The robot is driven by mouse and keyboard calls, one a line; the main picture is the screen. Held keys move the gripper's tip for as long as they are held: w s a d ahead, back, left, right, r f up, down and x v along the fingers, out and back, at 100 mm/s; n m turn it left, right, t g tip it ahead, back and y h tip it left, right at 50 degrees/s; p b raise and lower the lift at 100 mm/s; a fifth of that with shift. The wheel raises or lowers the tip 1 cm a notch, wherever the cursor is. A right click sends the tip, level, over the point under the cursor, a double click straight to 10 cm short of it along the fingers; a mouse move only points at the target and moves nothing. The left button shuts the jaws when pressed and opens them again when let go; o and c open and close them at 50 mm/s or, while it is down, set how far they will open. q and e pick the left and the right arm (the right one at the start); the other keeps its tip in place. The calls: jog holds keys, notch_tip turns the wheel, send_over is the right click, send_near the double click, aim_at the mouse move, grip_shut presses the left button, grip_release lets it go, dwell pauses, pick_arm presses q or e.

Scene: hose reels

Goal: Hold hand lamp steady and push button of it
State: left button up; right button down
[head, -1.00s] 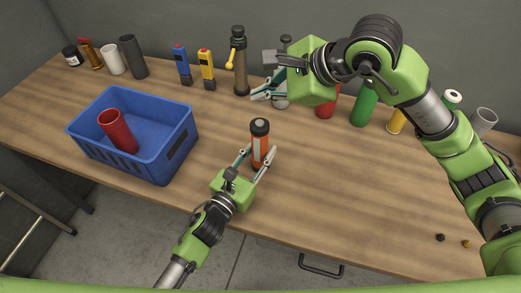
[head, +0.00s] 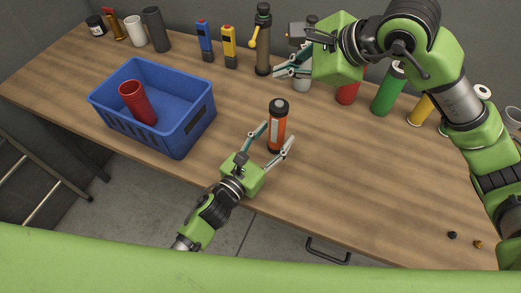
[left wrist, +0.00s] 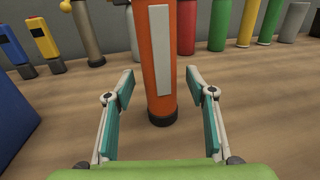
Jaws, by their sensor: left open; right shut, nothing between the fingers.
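The hand lamp (head: 277,128) is an orange cylinder with a white strip and black ends. It stands upright on the table, and a grey round spot shows on its black top. My left gripper (head: 279,133) is open, low at the lamp's near side. In the left wrist view the lamp (left wrist: 160,60) rises between and just beyond the open fingers (left wrist: 160,86), with a gap on each side. My right gripper (head: 278,73) is shut and empty, up behind the lamp's top in the head view. The lamp's top is out of the left wrist view.
A blue crate (head: 150,137) with a red cup (head: 137,103) stands left of the lamp. Bottles, tubes and a brown flashlight-like item (head: 263,42) line the back wall. The table (head: 360,190) is clear right of the lamp. Two small knobs (head: 452,235) lie at the front right.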

pick_arm(q)
jog(key=v, duration=1)
pick_arm(e)
jog(key=shift+s, duration=0.1)
